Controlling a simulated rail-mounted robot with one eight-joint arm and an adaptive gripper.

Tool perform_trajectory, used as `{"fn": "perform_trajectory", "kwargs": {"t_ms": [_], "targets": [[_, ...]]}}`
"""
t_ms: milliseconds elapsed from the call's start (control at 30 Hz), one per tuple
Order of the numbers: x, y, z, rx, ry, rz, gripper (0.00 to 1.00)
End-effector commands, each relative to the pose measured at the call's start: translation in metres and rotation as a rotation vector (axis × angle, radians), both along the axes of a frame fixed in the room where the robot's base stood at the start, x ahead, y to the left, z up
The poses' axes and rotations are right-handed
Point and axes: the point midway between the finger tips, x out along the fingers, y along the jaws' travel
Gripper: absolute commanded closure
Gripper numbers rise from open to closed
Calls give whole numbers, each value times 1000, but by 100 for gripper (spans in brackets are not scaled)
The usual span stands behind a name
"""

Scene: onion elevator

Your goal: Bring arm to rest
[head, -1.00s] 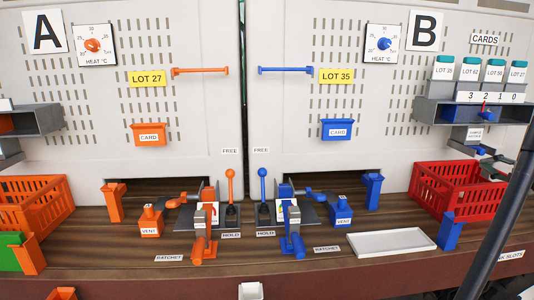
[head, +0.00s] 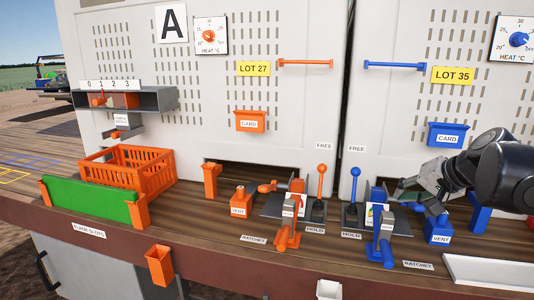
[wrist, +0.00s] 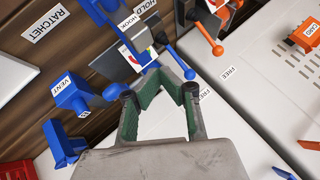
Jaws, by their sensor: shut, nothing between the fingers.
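My gripper (head: 404,194) reaches in from the right in the head view, in front of the blue side's panel. It is shut and empty, near the blue vent box (head: 437,229) and the blue-handled lever (head: 355,184). In the wrist view, my gripper's green-padded fingers (wrist: 160,98) are near the blue lever (wrist: 179,62) and the blue vent box (wrist: 72,95). I cannot tell whether the fingers touch anything.
An orange crate (head: 127,174) and a green plank (head: 88,202) sit at the left. An orange lever (head: 321,183) and orange vent box (head: 238,204) stand mid-bench. A white tray (head: 487,270) lies at the lower right. Open ground shows at far left.

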Motion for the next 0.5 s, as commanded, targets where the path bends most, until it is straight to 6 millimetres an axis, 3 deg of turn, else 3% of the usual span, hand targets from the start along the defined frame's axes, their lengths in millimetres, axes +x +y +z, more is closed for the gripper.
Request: {"fn": "perform_trajectory", "kwargs": {"t_ms": [33, 200, 300, 500], "targets": [[-7, 27, -5, -39, 14, 50, 100], [-40, 95, -19, -183, 59, 190, 100], [-67, 123, -27, -255, 81, 238, 100], [-122, 158, -47, -378, 106, 298, 100]]}}
